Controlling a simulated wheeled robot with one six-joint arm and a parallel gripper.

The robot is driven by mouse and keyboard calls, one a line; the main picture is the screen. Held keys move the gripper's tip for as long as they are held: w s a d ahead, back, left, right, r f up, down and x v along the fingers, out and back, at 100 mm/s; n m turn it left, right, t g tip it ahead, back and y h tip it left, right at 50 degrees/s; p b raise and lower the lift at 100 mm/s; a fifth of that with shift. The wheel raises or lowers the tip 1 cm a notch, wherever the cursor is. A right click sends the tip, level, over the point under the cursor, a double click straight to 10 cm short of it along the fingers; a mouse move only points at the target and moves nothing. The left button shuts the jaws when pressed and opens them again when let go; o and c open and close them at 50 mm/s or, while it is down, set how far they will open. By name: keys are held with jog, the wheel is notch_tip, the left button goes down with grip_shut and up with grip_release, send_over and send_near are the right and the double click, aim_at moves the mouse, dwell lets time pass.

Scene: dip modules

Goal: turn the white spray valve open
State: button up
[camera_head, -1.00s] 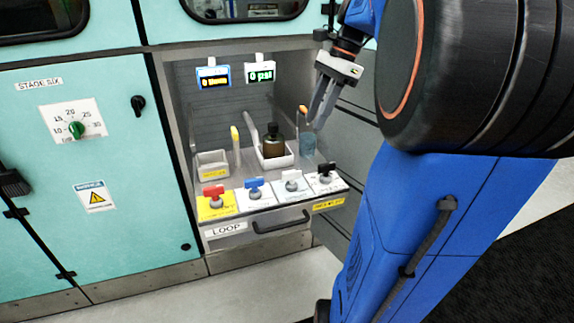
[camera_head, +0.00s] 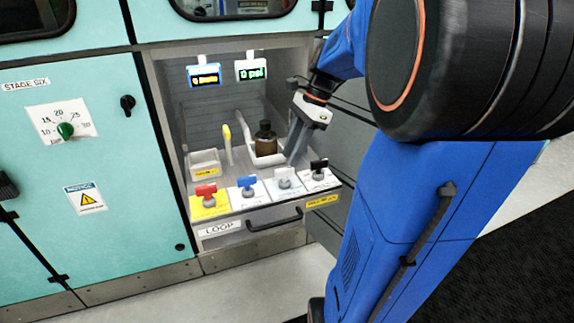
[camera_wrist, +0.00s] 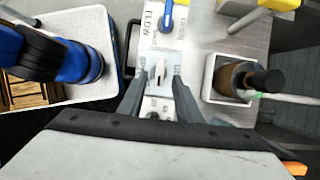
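The white spray valve (camera_head: 286,178) is third from the left in a row of handles on the front panel. In the wrist view its pale handle (camera_wrist: 159,71) shows between the fingertips. My gripper (camera_head: 294,158) points down just above and behind the white valve in the head view. In the wrist view my gripper (camera_wrist: 158,78) is open, with one finger on each side of the handle. No contact with the handle is visible, and the exact height gap cannot be told.
The blue valve (camera_head: 247,185) and black valve (camera_head: 319,168) flank the white one; the red valve (camera_head: 205,194) is farther left. A brown bottle (camera_head: 265,143) stands in a white holder behind.

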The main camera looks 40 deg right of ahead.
aim_at(286, 168)
jog(key=shift+x, duration=2.25)
grip_shut()
